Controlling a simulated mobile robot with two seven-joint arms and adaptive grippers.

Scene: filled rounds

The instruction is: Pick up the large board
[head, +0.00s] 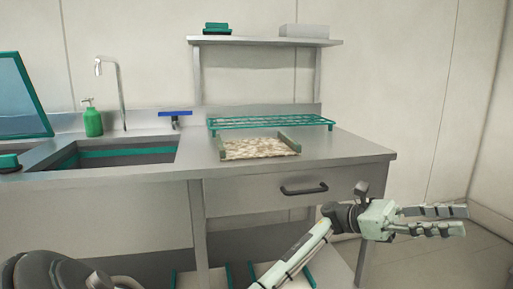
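A mottled beige board (258,149) with raised green ends lies on the steel counter, right of the sink; it is the likeliest large board in view.
A green wire rack (270,122) stands right behind the board. The sink (110,154), tap (120,90), green bottle (93,120) and a teal-framed panel (18,98) are at the left. A shelf (262,42) hangs above. The counter (345,150) is clear at right.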

